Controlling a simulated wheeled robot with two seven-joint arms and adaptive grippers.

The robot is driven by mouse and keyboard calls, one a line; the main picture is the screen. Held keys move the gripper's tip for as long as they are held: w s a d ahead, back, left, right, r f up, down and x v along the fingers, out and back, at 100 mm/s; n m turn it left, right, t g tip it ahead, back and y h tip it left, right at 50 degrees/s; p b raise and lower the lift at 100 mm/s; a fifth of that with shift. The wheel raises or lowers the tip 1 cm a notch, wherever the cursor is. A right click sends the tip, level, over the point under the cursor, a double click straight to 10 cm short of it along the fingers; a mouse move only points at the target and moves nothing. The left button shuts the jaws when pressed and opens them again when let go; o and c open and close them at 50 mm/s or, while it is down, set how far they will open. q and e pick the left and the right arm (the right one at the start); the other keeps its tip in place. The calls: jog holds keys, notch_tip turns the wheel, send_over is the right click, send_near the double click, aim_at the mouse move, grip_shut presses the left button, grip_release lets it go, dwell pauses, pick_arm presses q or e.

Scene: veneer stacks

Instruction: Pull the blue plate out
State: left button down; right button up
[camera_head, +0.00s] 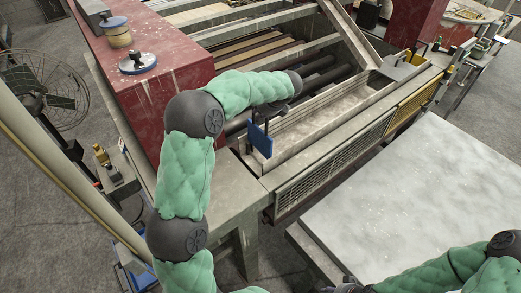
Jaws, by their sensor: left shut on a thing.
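The blue plate (260,140) is a small upright panel at the near left corner of the long metal trough of the machine. My left arm reaches over the red cabinet from the left, and my left gripper (262,121) points down at the plate's upper edge. It is shut on the plate; the dark fingers are small and the exact grip is hard to make out. My right arm lies low at the bottom right, away from the plate.
The red cabinet (150,84) stands left of the trough (325,118), under my left arm. A pale flat slab (410,200) fills the right foreground. A fan (42,88) stands at left.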

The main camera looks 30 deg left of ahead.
pick_arm(q)
jog(key=shift+r, duration=0.2)
jog(key=shift+r+p, duration=1.9)
jog(key=shift+r, duration=0.05)
jog(key=shift+f, duration=0.1)
